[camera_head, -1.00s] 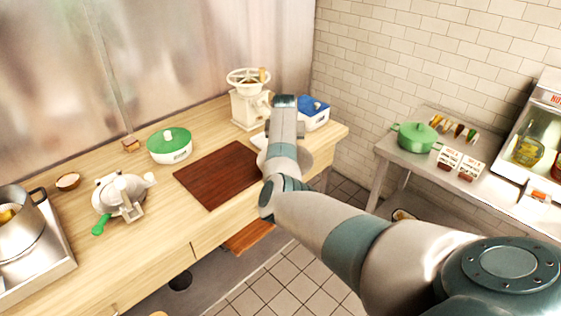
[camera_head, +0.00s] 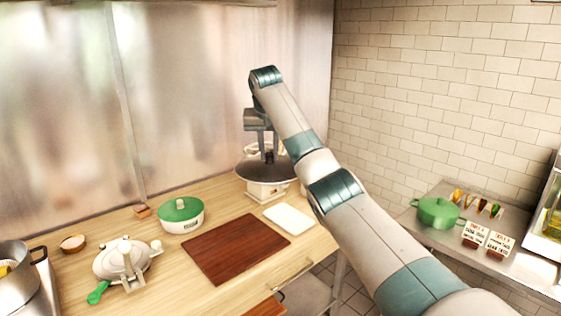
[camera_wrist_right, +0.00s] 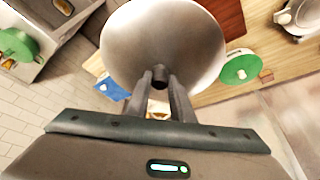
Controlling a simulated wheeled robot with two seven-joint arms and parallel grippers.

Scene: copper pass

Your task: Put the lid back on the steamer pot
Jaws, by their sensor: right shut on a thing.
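My right gripper (camera_head: 268,153) is shut on the knob of a round grey metal lid (camera_head: 258,171), held in the air in front of the white grinder. In the right wrist view the gripper (camera_wrist_right: 160,80) points at the knob, and the lid (camera_wrist_right: 160,35) fills the upper middle. An open metal pot (camera_head: 16,272) stands at the far left, cut by the picture edge, with something yellow inside. The lid is well to the right of this pot, apart from it. My left gripper is not in view.
The counter holds a white grinder (camera_head: 266,190), a white board (camera_head: 290,218), a dark brown board (camera_head: 236,248), a green-lidded dish (camera_head: 181,217), a press with a green handle (camera_head: 124,262) and a small bowl (camera_head: 73,243). A green pot (camera_head: 437,212) stands on the right-hand table.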

